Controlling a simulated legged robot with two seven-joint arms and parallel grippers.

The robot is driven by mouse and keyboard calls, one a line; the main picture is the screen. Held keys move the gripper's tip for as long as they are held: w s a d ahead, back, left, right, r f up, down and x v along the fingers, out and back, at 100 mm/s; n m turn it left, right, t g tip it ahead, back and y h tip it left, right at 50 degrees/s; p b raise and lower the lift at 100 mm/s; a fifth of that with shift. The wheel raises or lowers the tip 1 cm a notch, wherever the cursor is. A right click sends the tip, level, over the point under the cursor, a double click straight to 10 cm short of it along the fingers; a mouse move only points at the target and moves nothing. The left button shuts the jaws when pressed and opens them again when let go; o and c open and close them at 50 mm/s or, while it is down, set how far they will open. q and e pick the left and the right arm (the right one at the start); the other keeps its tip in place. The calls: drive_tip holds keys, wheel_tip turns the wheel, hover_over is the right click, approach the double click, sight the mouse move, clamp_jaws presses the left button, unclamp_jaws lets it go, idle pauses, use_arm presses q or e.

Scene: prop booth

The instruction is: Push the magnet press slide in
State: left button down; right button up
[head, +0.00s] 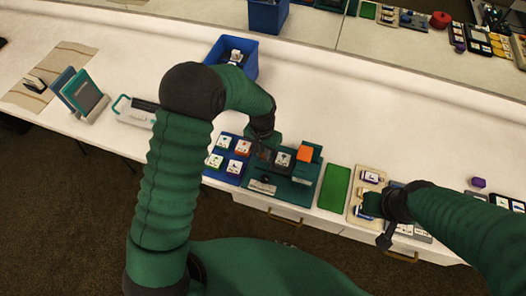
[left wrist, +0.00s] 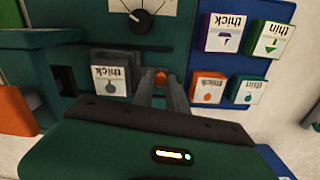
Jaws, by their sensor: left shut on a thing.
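The dark green magnet press (head: 300,185) sits on the white counter, with a dial and a label on its near part. It also shows in the left wrist view (left wrist: 185,30). A "thick" tile (left wrist: 112,75) lies in its dark slot area. My left gripper (left wrist: 160,88) is over the press, its two fingers close together on a small orange knob (left wrist: 160,78), beside that tile. I take the knob for the slide's handle; the slide is mostly hidden by the gripper. My right gripper (head: 370,204) is over a beige tray (head: 355,190); its fingers are unclear.
A blue tray of picture tiles (head: 214,172) adjoins the press on the left. An orange block (head: 304,153) sits on the press's right part. A green mat (head: 335,188) lies right of it. A blue bin (head: 247,70) stands behind.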

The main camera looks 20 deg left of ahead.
sight(273, 160)
use_arm(q)
drive_tip(key=shift+s+d, duration=0.1)
drive_tip(key=shift+d, duration=1.65)
drive_tip(key=c, duration=1.6)
unclamp_jaws()
drive_tip(key=shift+a, duration=0.1)
wheel_tip(273, 160, up, 17)
drive_tip(key=shift+f, duration=0.2)
